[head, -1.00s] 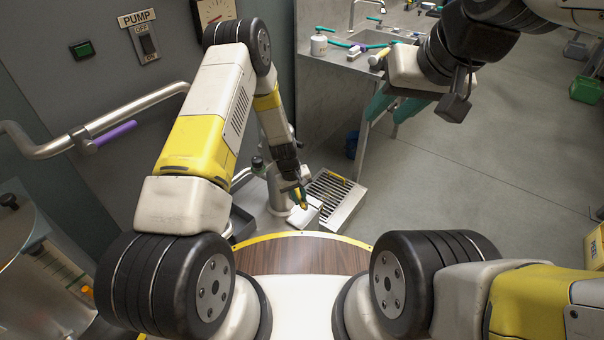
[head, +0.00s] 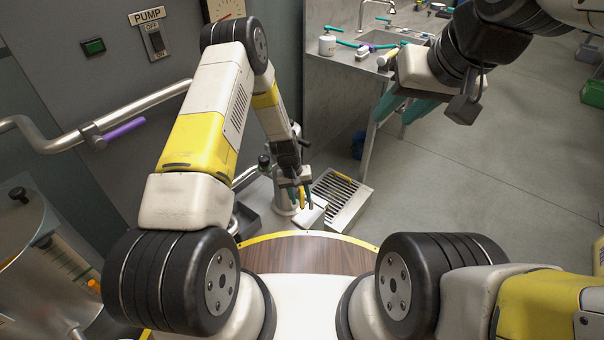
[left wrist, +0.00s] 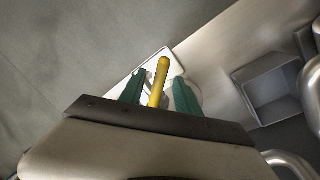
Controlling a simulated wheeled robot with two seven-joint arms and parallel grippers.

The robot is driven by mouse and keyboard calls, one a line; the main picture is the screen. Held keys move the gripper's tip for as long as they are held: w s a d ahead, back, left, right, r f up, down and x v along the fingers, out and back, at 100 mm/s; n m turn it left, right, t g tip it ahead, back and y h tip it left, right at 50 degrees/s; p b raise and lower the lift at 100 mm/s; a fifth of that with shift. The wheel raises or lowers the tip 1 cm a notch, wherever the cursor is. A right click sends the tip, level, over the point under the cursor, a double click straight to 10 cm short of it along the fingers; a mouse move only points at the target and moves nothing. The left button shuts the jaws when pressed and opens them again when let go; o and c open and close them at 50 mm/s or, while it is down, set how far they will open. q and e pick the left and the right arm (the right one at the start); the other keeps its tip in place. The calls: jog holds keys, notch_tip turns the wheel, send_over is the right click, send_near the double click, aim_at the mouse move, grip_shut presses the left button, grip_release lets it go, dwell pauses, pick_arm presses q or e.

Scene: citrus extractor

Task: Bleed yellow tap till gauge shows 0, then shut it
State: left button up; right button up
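The yellow tap handle (left wrist: 158,82) stands between the two green fingers of my left gripper (left wrist: 158,92) in the left wrist view. A gap shows on each side of the handle, so the gripper is open around it. In the head view the yellow handle (head: 303,197) and my left gripper (head: 300,190) are small, low beside the drain grate. The gauge (head: 226,9) is cut off by the top edge and partly behind my left arm; its reading cannot be made out. My right gripper (head: 404,112) hangs at upper right with its teal fingers apart, empty.
A slatted metal drain tray (head: 341,197) lies right of the tap. A steel rail with a purple grip (head: 125,129) and the pump switch (head: 154,42) are on the left wall. A sink counter (head: 350,68) stands behind. The floor at right is open.

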pick_arm(q)
notch_tip(320, 180, up, 8)
jog(key=a, duration=0.1)
jog(key=shift+a+f, duration=0.25)
